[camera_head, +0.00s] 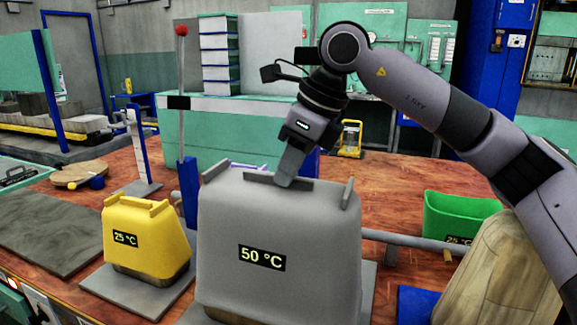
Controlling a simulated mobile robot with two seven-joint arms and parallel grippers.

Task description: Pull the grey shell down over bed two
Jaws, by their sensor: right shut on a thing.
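The large grey shell (310,229), labelled 50 °C, stands upright in the front middle of the head view. Dark bar-like grips run along its top. My right gripper (285,181) comes down from above and is shut on the shell at its top middle grip. The fingertips partly cover that grip. A grey plate (368,286) shows beside the shell's lower right. My left gripper is not in view.
A yellow shell (146,236) marked 25 °C stands on a plate at left. A green shell (452,216) and a wooden form (508,265) are at right. A red-knobbed lever (181,85) rises behind. A dark slab (45,232) lies far left.

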